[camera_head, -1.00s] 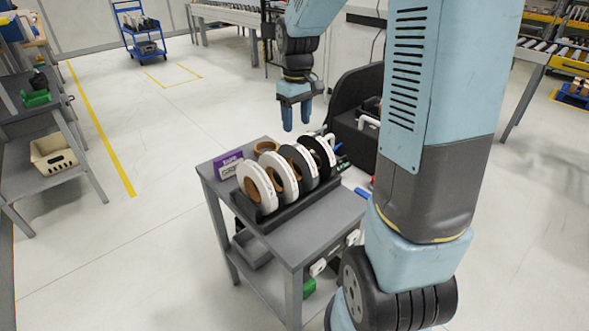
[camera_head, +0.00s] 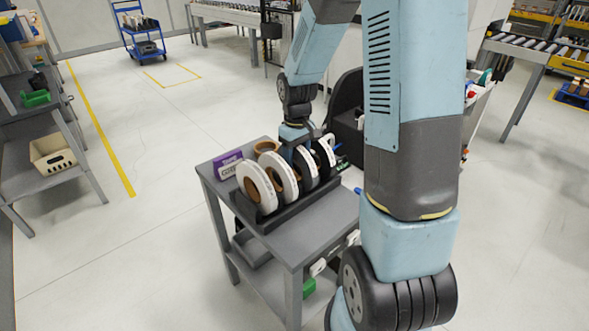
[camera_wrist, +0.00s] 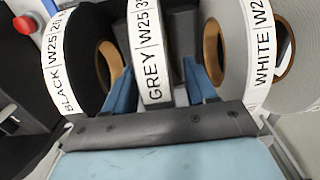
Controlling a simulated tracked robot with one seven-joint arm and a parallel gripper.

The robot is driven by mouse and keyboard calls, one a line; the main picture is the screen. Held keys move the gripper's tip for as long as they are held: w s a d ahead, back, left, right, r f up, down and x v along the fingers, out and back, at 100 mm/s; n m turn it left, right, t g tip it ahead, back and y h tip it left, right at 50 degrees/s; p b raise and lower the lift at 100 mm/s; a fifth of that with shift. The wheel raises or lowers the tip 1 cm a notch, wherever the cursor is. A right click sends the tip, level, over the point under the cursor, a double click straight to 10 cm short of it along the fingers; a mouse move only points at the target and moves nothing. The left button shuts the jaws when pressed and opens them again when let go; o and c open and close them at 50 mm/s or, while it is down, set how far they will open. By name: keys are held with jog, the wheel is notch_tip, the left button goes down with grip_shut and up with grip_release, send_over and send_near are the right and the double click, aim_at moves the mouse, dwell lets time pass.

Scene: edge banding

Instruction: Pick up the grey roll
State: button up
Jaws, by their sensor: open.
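The grey roll (camera_wrist: 150,55), its rim label reading "GREY W25", stands upright between the black roll (camera_wrist: 88,60) on its left and the white roll (camera_wrist: 245,50) on its right in the wrist view. My gripper (camera_wrist: 160,88) is open, with one blue finger on each side of the grey roll. Whether the fingers touch it cannot be told. In the head view my gripper (camera_head: 296,147) is down at the row of rolls, partly covering the grey roll (camera_head: 306,170). The rolls stand in a dark holder (camera_head: 288,212).
The holder sits on a grey cart (camera_head: 318,222). A purple box (camera_head: 228,165) and a brown roll (camera_head: 266,147) are beside the rolls. A dark panel (camera_head: 346,100) rises behind the cart. A red button (camera_wrist: 24,24) shows in the wrist view. The floor left of the cart is clear.

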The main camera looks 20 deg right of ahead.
jog(key=shift+f, duration=0.3)
jog(key=shift+c, duration=0.2)
grip_shut()
